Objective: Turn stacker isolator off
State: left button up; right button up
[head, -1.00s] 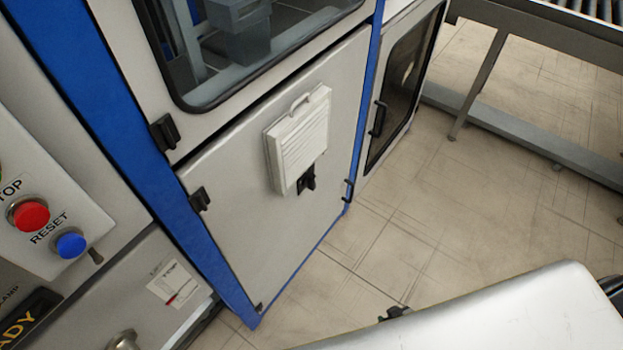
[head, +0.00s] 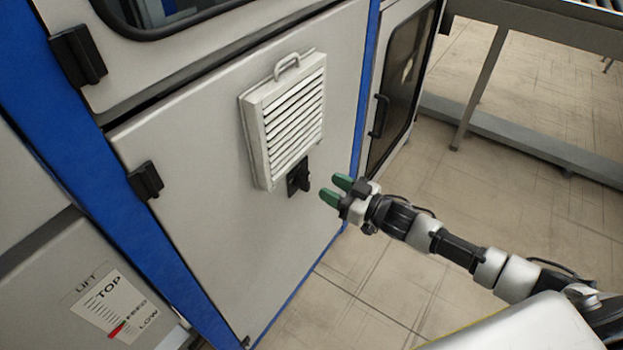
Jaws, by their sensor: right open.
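A small black rotary switch (head: 298,176), which looks like the isolator, is mounted on the grey cabinet door (head: 210,215) just below a white louvred vent cover. Its exact handle angle is too small to tell. My right gripper (head: 333,188) has green fingertips and is open and empty. It reaches in from the right, and its fingertips point at the switch from a short way to its right, apart from it in the picture. My left gripper is not in view.
The white vent cover (head: 290,120) with a handle on top stands out from the door above the switch. Black hinges (head: 146,181) are on the door's left side. A lift scale label (head: 108,305) is at lower left. A grey-framed table (head: 540,143) stands at right over open tiled floor.

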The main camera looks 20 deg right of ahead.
aim_at(309, 176)
jog(key=x, duration=0.6)
jog(key=shift+w+a, duration=0.1)
jog(key=shift+w, duration=0.1)
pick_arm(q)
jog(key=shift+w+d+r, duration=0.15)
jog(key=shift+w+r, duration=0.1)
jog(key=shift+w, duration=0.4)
pick_arm(e)
jog(key=shift+c, duration=0.2)
grip_shut()
